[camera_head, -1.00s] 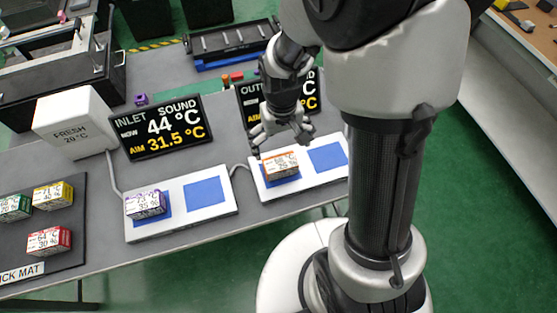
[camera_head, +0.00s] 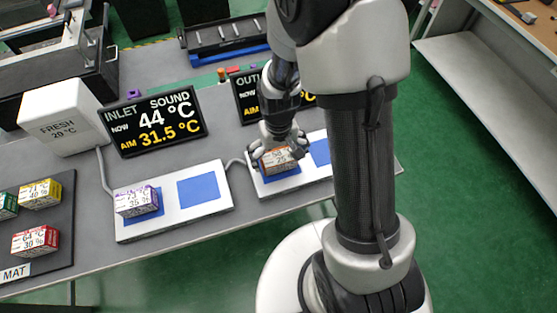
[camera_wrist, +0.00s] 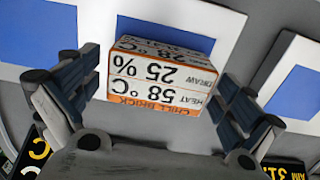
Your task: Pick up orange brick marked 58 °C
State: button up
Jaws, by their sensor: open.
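The orange and white brick (camera_head: 276,160) sits on the left blue square of the right white tray (camera_head: 264,186). In the wrist view the brick (camera_wrist: 158,75) shows upside-down print reading 58 °C and 25 %. My gripper (camera_head: 277,152) is down at the brick, its fingers on either side of it. In the wrist view my gripper (camera_wrist: 160,98) is open, with dark finger pads left and right of the brick's near part. Gaps seem to show between pads and brick; contact is hard to tell.
A purple brick (camera_head: 137,201) sits on the left white tray (camera_head: 170,223). Two displays, INLET (camera_head: 155,121) and OUTLET (camera_head: 247,100), stand behind the trays. The dark mat (camera_head: 62,250) holds red (camera_head: 36,241), yellow (camera_head: 40,194) and green bricks. The left tray's right blue square (camera_head: 199,190) is empty.

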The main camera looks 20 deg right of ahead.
jog(key=shift+c, duration=0.2)
jog(key=shift+r, duration=0.1)
jog(key=c, duration=1.3)
